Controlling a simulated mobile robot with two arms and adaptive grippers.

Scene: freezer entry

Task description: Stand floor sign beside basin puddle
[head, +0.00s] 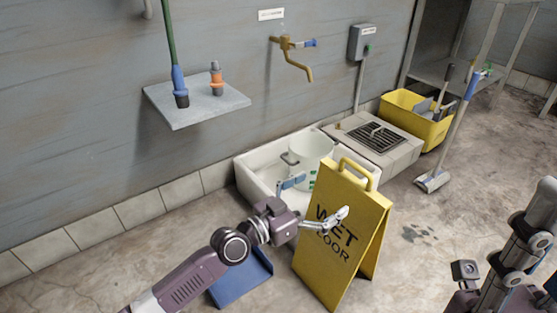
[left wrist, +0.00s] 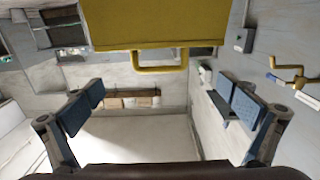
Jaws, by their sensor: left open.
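The yellow floor sign (head: 345,240), lettered WET FLOOR, is upright with its two panels spread, in front of the basin (head: 250,177). Its top handle loop (head: 357,170) is free. My left gripper (head: 318,198) is open, with its fingers close to the upper part of the sign; I cannot tell whether they touch it. In the left wrist view the open fingers are apart with nothing between them, and the sign's yellow panel (left wrist: 155,22) and handle (left wrist: 160,66) show at the top. A small dark wet patch (head: 420,234) lies on the floor right of the sign. My right gripper's fingers are out of view.
A white bucket (head: 312,160) stands in the basin. A tiled drain block (head: 375,137) and a yellow tub (head: 415,120) are farther right. A squeegee or broom (head: 433,180) leans nearby. A blue tray-like object (head: 240,282) lies on the floor left of the sign. The floor around the wet patch is clear.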

